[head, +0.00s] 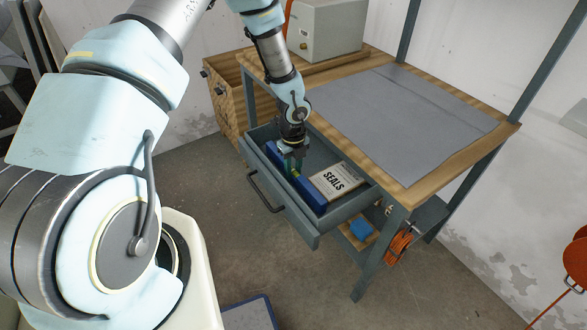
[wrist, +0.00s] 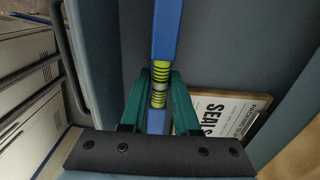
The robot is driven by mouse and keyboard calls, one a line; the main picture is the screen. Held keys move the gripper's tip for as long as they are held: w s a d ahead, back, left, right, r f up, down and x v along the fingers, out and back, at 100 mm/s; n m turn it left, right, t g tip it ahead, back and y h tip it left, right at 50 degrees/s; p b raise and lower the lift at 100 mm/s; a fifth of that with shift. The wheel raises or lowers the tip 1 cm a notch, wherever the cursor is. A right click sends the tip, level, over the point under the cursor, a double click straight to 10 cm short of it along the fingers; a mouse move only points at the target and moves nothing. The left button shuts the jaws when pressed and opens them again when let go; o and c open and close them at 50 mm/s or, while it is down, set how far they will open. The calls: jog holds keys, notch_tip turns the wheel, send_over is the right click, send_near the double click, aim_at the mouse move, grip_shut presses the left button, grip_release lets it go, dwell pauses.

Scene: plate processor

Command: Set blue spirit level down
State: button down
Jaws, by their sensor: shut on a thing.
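The blue spirit level (head: 309,193) is a long blue bar with a yellow-green vial section. My gripper (head: 291,160) is shut on it near that section, inside the open drawer (head: 332,225) of the workbench. In the wrist view the blue spirit level (wrist: 166,32) runs up from between the green fingers of my gripper (wrist: 158,88). I cannot tell whether the level touches the drawer floor. A box labelled SEALS (head: 335,181) lies in the drawer to the right of the level; it also shows in the wrist view (wrist: 222,110).
The workbench (head: 418,185) has a grey mat (head: 400,115) on top and a grey-beige case (head: 328,30) at the back. The drawer handle (head: 262,192) faces the front. A blue object (head: 361,229) and an orange cable coil (head: 399,246) are below. The drawer's far left floor looks clear.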

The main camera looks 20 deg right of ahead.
aim_at(293, 170)
jog(key=shift+f, duration=0.1)
jog(key=c, duration=0.7)
grip_release()
jog(key=shift+o, duration=0.2)
notch_tip(293, 170, up, 12)
jog(key=b, duration=0.1)
jog(key=shift+r, duration=0.2)
jog(key=w+a+r+n, duration=0.1)
jog(key=a+r+n, duration=0.4)
jog(key=a+n, duration=0.35)
jog(key=w+a+r+n, duration=0.1)
jog(key=a+r+n, duration=0.4)
jog(key=a+n, duration=0.4)
jog(key=s+a+r+n, duration=0.3)
jog(key=a+n, duration=0.3)
jog(key=n, duration=0.1)
jog(key=s+a+r+n+t, duration=0.1)
jog(key=s+a+r+n, duration=0.2)
jog(key=a+n, duration=0.3)
jog(key=shift+a+r+n+t, duration=0.25)
jog(key=shift+a+n+t, duration=0.1)
jog(key=shift+n, duration=0.8)
